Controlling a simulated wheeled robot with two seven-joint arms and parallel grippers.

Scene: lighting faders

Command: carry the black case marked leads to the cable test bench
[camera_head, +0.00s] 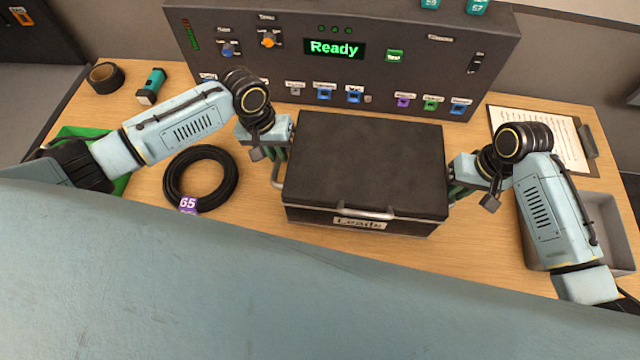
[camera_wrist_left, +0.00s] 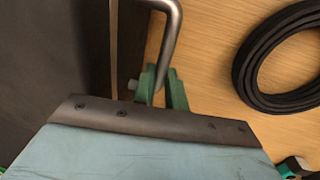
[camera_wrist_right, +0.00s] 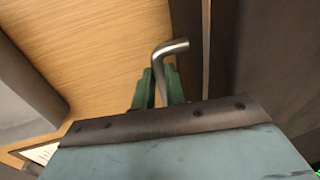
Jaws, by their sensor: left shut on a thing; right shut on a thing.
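The black case (camera_head: 365,165) with a "Leads" label (camera_head: 358,223) is at the middle of the wooden bench, in front of the test panel, with its lid closed. I cannot tell whether it rests on the bench top or is just above it. My left gripper (camera_head: 273,165) is shut on the metal handle at the case's left side; the handle (camera_wrist_left: 172,45) shows between its green fingers in the left wrist view. My right gripper (camera_head: 455,188) is shut on the right side handle (camera_wrist_right: 163,60), seen between its fingers in the right wrist view.
The dark test panel (camera_head: 300,70) with a green "Ready" display stands behind the case. A coiled black cable (camera_head: 168,185) tagged 65 lies left of it. A grey tray (camera_head: 610,225) and a clipboard (camera_head: 530,135) are at right. Tape (camera_head: 105,77) and a teal-black device (camera_head: 151,86) sit back left.

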